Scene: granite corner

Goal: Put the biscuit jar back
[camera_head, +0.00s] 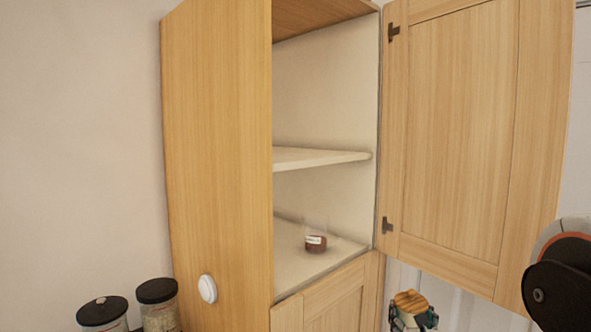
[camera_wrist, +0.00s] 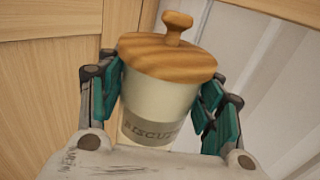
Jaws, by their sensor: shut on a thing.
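The biscuit jar (camera_wrist: 158,98) is cream with a grey label band and a wooden knobbed lid. In the wrist view it is held between the teal pads of my gripper (camera_wrist: 165,100), tilted in that picture. In the head view my gripper (camera_head: 412,318) and the jar's wooden lid (camera_head: 410,300) show at the bottom edge, below the open door; the rest of the jar is mostly hidden or out of frame. The tall wooden cupboard (camera_head: 217,150) has its upper door (camera_head: 460,140) swung open to the right. Inside are a middle shelf (camera_head: 318,158) and the compartment floor (camera_head: 296,268).
A small container with dark red-brown contents (camera_head: 316,243) stands on the compartment floor; free room lies around it. Two dark-lidded glass jars (camera_head: 158,305) stand at the lower left. A white round knob-like fitting (camera_head: 208,289) is on the cupboard's side. The lower door (camera_head: 335,300) is shut.

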